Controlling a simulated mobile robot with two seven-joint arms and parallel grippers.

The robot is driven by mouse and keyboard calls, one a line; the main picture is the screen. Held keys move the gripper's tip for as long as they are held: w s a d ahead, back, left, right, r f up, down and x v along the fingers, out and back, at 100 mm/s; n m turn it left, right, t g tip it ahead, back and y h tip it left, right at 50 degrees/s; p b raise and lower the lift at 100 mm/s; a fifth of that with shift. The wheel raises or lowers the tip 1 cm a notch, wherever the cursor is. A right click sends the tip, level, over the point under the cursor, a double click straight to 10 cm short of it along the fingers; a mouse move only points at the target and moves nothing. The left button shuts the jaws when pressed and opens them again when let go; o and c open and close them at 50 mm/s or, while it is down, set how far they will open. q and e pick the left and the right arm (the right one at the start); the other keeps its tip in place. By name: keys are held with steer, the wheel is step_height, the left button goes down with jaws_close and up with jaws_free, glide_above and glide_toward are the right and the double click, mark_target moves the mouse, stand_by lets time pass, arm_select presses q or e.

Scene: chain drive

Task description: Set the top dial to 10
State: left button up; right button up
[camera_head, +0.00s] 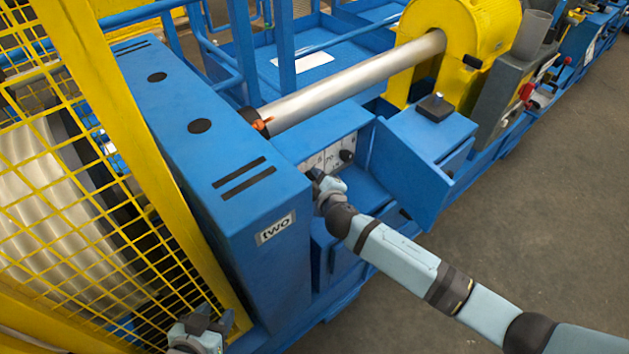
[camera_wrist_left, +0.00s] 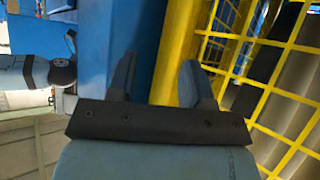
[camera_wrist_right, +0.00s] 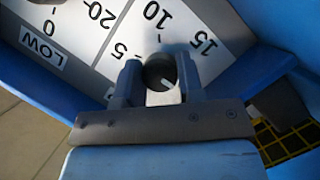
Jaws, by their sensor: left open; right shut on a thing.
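My right gripper (camera_wrist_right: 160,85) is shut on a dark round dial (camera_wrist_right: 160,70) with a short white mark on its face. The numbers 5, 10 and 15 stand around this dial on a white scale panel (camera_wrist_right: 105,35). The mark shows at the dial's lower right in the right wrist view, on the side away from the 10; its exact reading is unclear. In the head view my right gripper (camera_head: 316,180) covers the held dial. My left gripper (camera_wrist_left: 155,80) is open and empty.
A blue cabinet marked "two" (camera_head: 275,229) stands left of the panel. A yellow mesh guard (camera_head: 75,200) is close to my left gripper. A blue box (camera_head: 425,150) juts out right of the panel. The floor (camera_head: 540,200) at the right is clear.

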steer(key=n+b, duration=0.1)
steer(key=n+t+b, duration=0.1)
steer(key=shift+f+n+h+b, duration=0.3)
steer(key=shift+h+b, duration=0.1)
steer(key=shift+r+n+t+b, duration=0.15)
steer(key=shift+n+t+b, duration=0.45)
steer(key=shift+n+b, duration=0.5)
steer(key=o, duration=0.9)
steer(key=shift+s, duration=0.1)
